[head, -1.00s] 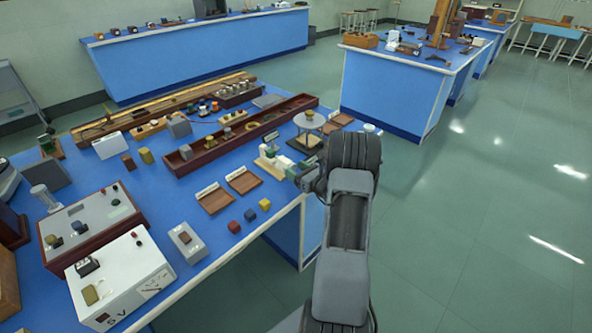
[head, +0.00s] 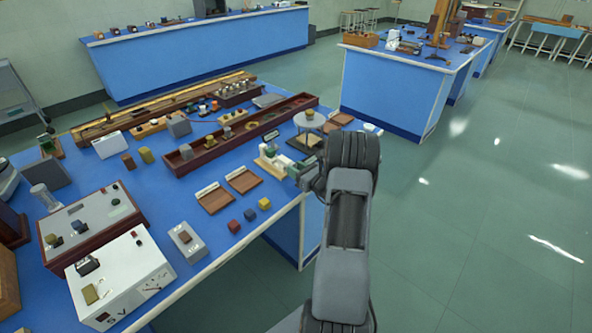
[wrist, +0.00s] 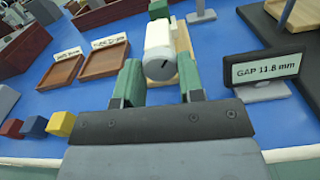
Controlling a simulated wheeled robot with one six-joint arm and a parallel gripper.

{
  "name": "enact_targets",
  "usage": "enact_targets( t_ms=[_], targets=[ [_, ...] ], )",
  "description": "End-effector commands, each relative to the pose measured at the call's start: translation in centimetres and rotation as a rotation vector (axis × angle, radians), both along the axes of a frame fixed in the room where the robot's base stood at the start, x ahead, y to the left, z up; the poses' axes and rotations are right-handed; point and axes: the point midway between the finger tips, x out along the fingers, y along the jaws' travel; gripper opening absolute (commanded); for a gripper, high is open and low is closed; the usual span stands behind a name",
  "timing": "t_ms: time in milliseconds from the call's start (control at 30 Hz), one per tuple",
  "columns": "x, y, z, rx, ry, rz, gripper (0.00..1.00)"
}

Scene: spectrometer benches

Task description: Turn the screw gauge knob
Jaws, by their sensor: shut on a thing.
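The screw gauge (head: 270,157) stands near the right front edge of the blue bench, partly hidden by my arm in the head view. My gripper (wrist: 161,85) is shut on the knob, with one green finger on each side. A dark readout sign (wrist: 262,68) to the right of the knob reads "GAP 11.8 mm".
Two brown trays (wrist: 104,60) lie left of the gauge. Red, blue and yellow cubes (wrist: 61,123) sit near the front edge. A round-topped stand (head: 309,121) is behind the gauge. Open floor (head: 470,240) lies to the right.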

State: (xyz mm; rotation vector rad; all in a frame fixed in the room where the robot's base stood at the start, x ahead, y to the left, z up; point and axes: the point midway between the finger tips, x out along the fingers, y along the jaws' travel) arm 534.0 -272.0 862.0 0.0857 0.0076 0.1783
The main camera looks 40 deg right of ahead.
Motion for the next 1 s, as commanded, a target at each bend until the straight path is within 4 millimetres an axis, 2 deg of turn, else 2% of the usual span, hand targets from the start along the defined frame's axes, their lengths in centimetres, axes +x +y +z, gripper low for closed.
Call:
enact_targets(
  t_ms=[267,700,1000],
  targets=[
    [0.0,-0.03,-0.46,-0.1,-0.019,-0.001,0.12],
    [-0.01,-0.06,-0.63,-0.437,-0.08,-0.001,0.12],
    [-0.01,-0.07,-0.42,-0.603,-0.109,0.0,0.12]
  ],
)
